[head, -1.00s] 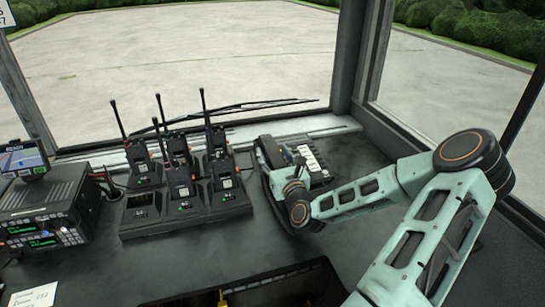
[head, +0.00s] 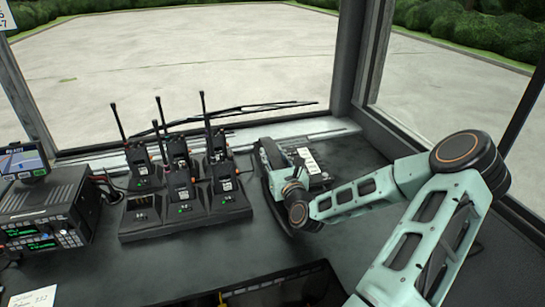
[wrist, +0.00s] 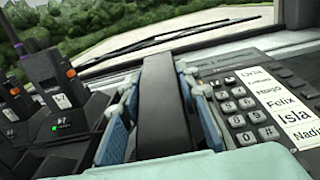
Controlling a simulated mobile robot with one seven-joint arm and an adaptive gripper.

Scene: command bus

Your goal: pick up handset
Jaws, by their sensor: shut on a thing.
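The black handset (wrist: 165,100) stands out in the middle of the wrist view, running lengthwise away from the camera. My gripper (wrist: 164,90) has its blue finger pads on both sides of it, shut on it. The desk phone (wrist: 238,108), with grey keys and a column of name labels, is just right of the handset. In the head view the handset (head: 270,153) lies along the left side of the phone (head: 311,163). My wrist hides its near part and most of the fingers. I cannot tell whether it is clear of its cradle.
A charger rack (head: 212,204) with several upright radios stands left of the phone, their antennas sticking up. A radio unit (head: 42,222) with a small screen sits farther left. The window post (head: 362,55) rises behind. Bare dash lies in front of the rack.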

